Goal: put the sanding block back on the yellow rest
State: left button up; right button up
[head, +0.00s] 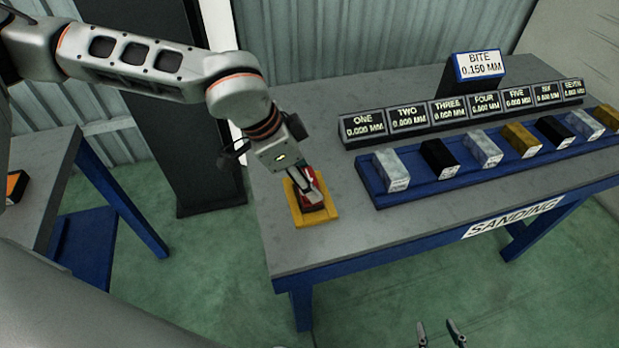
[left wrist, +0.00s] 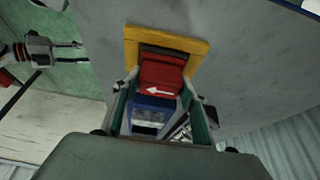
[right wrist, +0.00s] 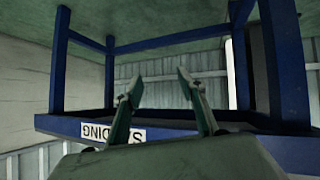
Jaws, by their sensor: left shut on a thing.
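The sanding block (head: 309,192) is red with a dark base. In the left wrist view the block (left wrist: 161,73) has a white arrow on its red top and a blue part nearer the camera. It sits within the outline of the yellow rest (head: 322,217), whose frame (left wrist: 200,47) shows around its far side. Whether it touches the rest's floor I cannot tell. My left gripper (head: 300,182) is over the rest, with its fingers (left wrist: 158,103) shut on the block's sides. My right gripper (right wrist: 153,88) is open and empty, low in front of the bench; its fingertips (head: 437,327) show at the bottom of the head view.
On the grey bench (head: 300,248), a blue rail (head: 440,190) holds several silver, black and gold blocks. Behind it stand numbered displays (head: 408,117) and a "BITE 0.150 MM" sign (head: 479,65). Another table (head: 40,165) stands at left. The bench front near the rest is clear.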

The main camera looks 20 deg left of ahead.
pick_arm(q)
jog(key=o, duration=1)
jog(key=shift+f, duration=0.15)
jog(key=shift+c, duration=0.2)
pick_arm(e)
jog(key=shift+s+a+f, duration=0.2)
jog(key=shift+s+a, duration=0.1)
jog(key=shift+s, duration=0.1)
jog(key=shift+s+f, duration=0.1)
pick_arm(q)
jog(key=p+v, duration=0.7)
jog(key=v, duration=0.5)
pick_arm(e)
notch_tip(320, 180, up, 7)
jog(key=shift+w+a+y, duration=0.3)
pick_arm(q)
jog(key=shift+d, duration=0.1)
jog(key=shift+s, duration=0.1)
